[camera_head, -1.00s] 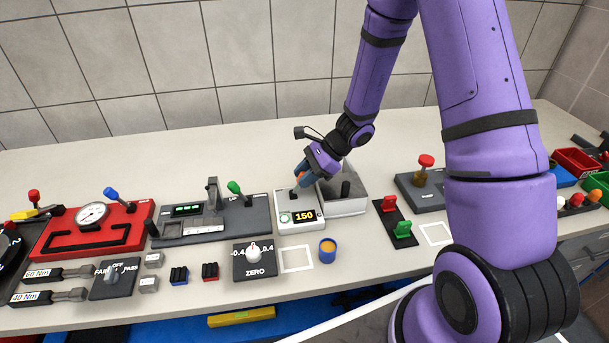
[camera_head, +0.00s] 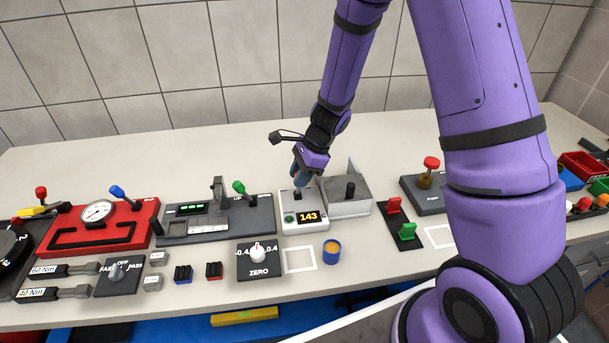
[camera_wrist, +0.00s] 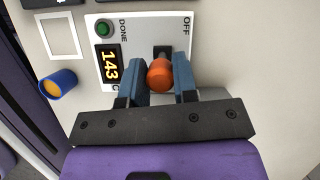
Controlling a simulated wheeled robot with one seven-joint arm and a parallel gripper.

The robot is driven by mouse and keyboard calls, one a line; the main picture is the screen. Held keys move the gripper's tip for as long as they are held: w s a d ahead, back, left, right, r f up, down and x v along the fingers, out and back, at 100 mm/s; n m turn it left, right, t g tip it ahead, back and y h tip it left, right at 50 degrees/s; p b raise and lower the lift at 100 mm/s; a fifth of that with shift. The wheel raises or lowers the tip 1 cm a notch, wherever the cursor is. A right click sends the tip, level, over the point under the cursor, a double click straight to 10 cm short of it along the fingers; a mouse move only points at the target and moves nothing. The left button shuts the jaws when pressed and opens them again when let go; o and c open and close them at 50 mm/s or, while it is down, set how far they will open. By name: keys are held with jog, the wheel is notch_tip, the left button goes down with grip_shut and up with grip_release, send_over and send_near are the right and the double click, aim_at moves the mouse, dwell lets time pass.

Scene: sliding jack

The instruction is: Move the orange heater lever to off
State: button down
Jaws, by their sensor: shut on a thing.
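The heater is a white box (camera_head: 290,205) on the bench in the head view, with a dark display (camera_wrist: 107,66) reading 143. In the wrist view its panel (camera_wrist: 140,30) carries a green round light or button by the word DONE, and the word OFF at the top right corner. The orange heater lever (camera_wrist: 159,74) stands out of a dark slot in the panel, with its knob between my blue-grey fingers. My gripper (camera_head: 298,178) is shut on the lever; it also shows in the wrist view (camera_wrist: 161,78). In the head view my gripper mostly hides the lever.
A grey open box with a black knob (camera_head: 350,190) stands close right of the heater. A grey device with a green-knobbed lever (camera_head: 239,187) is on its left. A blue cup with orange contents (camera_head: 332,251) and a ZERO dial (camera_head: 257,260) sit in front.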

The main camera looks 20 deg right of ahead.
jog(key=shift+w+a+g+h, duration=0.15)
jog(key=shift+a+h, duration=0.35)
jog(key=shift+h, duration=0.2)
jog(key=shift+w+a+g+h, duration=0.1)
jog(key=shift+a+g+h, duration=0.05)
jog(key=shift+a+h, duration=0.45)
jog(key=shift+w+a+f+g+h, duration=0.15)
jog(key=shift+a+h, duration=0.2)
jog(key=shift+h, duration=0.45)
jog(key=shift+a+f+g+h, duration=0.15)
jog(key=shift+a+h, duration=0.2)
jog(key=shift+h, duration=0.45)
jog(key=shift+a, duration=0.1)
jog(key=c, duration=0.9)
grip_release()
notch_tip(320, 180, up, 11)
jog(key=a, duration=0.1)
jog(key=shift+w+f, duration=0.15)
jog(key=shift+w, duration=0.15)
jog(key=shift+d, duration=0.1)
